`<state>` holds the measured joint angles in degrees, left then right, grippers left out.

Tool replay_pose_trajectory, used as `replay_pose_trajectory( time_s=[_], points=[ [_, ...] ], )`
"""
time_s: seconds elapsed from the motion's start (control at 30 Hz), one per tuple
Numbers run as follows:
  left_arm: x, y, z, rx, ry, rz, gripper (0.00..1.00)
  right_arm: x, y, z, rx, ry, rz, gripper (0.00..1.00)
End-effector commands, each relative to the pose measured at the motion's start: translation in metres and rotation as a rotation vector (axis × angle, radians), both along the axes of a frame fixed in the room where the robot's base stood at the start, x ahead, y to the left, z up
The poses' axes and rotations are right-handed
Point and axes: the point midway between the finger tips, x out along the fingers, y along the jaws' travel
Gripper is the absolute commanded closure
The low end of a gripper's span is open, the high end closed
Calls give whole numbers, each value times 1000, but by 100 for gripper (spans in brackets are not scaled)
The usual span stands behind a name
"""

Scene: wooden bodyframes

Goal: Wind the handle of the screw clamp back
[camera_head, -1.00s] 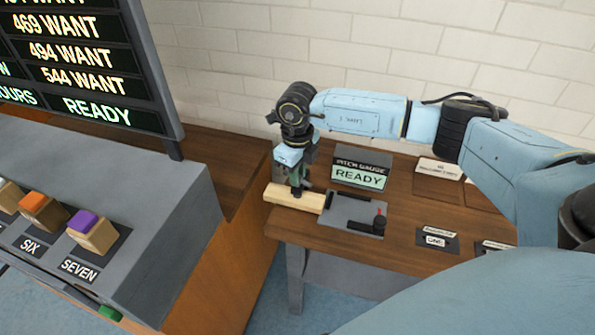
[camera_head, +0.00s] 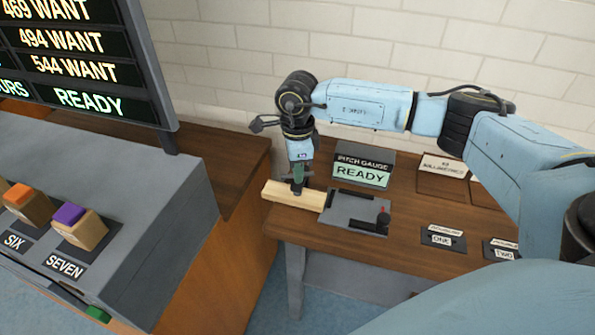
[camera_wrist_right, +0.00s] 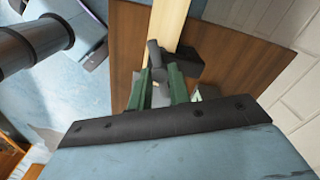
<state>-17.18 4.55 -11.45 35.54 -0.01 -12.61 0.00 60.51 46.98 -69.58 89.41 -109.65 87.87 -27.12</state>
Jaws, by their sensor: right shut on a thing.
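A pale wooden bar (camera_head: 310,199) lies along the far left part of the brown bench, beside a grey plate with black rails. A small dark clamp (camera_wrist_right: 185,66) sits against this bar in the right wrist view. Its grey, rod-like handle (camera_wrist_right: 154,54) stands out at the green fingers. My right gripper (camera_head: 298,184) points down over the bar, and its fingers are shut on the handle. It also shows in the right wrist view (camera_wrist_right: 161,88). The fingers and dark wrist parts hide much of the clamp in the head view. My left gripper is in neither view.
A pitch gauge sign (camera_head: 363,169) reading READY stands behind the grey plate (camera_head: 353,208). Labelled plates (camera_head: 442,237) lie to the right. A grey console (camera_head: 110,195) with wooden blocks and a lit board (camera_head: 75,60) stand at left.

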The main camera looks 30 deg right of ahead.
Motion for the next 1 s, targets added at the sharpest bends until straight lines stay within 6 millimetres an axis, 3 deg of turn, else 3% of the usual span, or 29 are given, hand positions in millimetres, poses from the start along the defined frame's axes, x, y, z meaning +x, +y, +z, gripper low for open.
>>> replay_pose_trajectory(
  time_s=[0.17,0.6,1.0],
  points=[
    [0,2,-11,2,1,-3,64,0,0,-2,1,0,169,100],
    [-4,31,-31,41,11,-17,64,0,1,-2,1,1,560,100],
    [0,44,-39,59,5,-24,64,-1,0,-2,0,1,763,100]
  ],
)
